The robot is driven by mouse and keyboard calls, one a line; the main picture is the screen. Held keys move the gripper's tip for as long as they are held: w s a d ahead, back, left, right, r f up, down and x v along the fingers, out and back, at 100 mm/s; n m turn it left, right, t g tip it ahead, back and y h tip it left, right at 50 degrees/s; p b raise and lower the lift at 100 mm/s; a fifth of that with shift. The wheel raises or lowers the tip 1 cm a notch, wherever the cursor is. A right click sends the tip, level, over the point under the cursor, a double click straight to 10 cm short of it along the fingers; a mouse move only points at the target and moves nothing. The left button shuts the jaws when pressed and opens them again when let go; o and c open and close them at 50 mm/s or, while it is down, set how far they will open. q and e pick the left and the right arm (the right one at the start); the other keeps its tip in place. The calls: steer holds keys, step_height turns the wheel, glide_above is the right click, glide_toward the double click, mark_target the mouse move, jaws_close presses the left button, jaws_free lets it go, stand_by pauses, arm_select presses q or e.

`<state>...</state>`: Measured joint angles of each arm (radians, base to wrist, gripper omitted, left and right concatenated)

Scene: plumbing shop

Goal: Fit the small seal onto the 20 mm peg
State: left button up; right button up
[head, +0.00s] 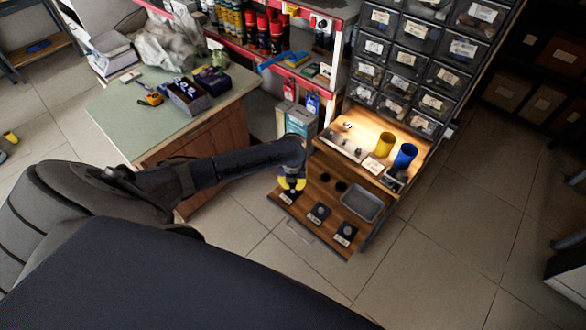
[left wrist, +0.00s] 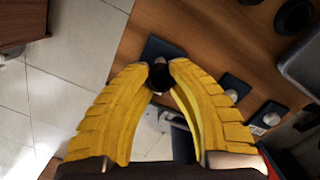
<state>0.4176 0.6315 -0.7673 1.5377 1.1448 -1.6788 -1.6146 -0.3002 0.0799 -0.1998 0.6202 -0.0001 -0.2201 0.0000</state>
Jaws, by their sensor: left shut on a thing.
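My left gripper (head: 291,184) has yellow ribbed fingers, which also show in the left wrist view (left wrist: 160,74). They are shut on a small dark seal (left wrist: 160,80), held at the fingertips. The seal is directly over or at the nearest peg (left wrist: 161,60), whose pale top shows beside the seal's edge on a dark square base (left wrist: 152,48). I cannot tell whether the seal is around this peg or above it. Two more pegs (head: 320,208) (head: 345,229) stand on dark labelled bases to the right. The labels are too small to read. My right gripper is out of view.
Two larger dark rings (head: 325,175) (head: 341,186) lie behind the pegs on the wooden drawer board (head: 300,212). A grey tray (head: 362,204) is at its right. A lit shelf above holds a yellow cup (head: 384,145) and a blue cup (head: 404,156).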

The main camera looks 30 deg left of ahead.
mark_target(293, 187)
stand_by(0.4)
arm_select(q)
steer(key=o, duration=0.5)
steer(key=shift+c, duration=0.2)
step_height(293, 187, up, 11)
steer(key=s, duration=0.1)
steer(key=shift+d, duration=0.3)
stand_by(0.7)
steer(key=shift+s, duration=0.1)
steer(key=shift+f, duration=0.1)
